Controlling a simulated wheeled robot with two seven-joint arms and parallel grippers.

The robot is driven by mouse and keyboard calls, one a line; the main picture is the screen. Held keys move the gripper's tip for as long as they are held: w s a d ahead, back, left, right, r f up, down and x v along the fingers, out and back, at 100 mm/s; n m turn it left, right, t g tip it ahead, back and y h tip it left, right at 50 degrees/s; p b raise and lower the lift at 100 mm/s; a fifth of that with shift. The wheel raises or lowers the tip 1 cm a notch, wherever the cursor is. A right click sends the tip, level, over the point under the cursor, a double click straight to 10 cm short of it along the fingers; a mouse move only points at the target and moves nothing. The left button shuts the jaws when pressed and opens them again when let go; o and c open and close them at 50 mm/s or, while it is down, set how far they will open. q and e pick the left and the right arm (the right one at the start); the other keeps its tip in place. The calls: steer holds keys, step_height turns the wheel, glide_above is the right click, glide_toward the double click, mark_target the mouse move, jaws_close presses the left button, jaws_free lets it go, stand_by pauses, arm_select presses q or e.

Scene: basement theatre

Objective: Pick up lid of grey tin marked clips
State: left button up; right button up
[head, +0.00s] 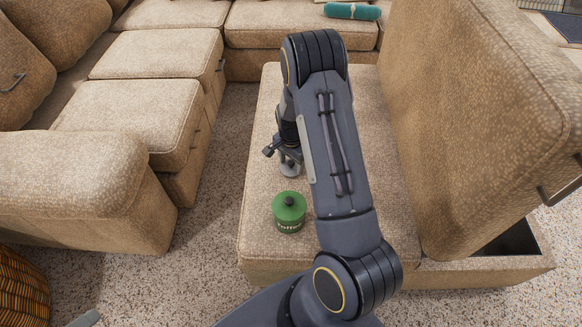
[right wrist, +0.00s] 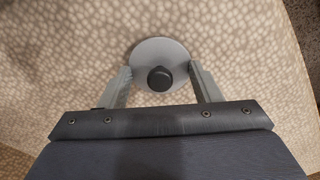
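The grey tin (head: 290,168) stands on the beige ottoman seat, largely hidden under my right gripper (head: 282,156); its marking cannot be read. In the right wrist view its round grey lid (right wrist: 146,53) with a black knob (right wrist: 160,78) shows from above. My right gripper is open there, one finger on each side of the knob, with clear gaps to it. Only a small grey tip, probably of my left gripper (head: 85,319), shows at the bottom left edge of the head view; its opening is hidden.
A green tin (head: 289,213) with a black knob stands just in front of the grey one on the ottoman (head: 258,235). The raised, tilted cushion (head: 470,120) is to the right. A sofa (head: 150,110) lies left and behind, with a teal roll (head: 352,11). A woven basket (head: 20,290) is at lower left.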

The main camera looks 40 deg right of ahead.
steer(key=c, duration=0.4)
steer(key=shift+o, duration=0.2)
steer(key=shift+s+a, duration=0.1)
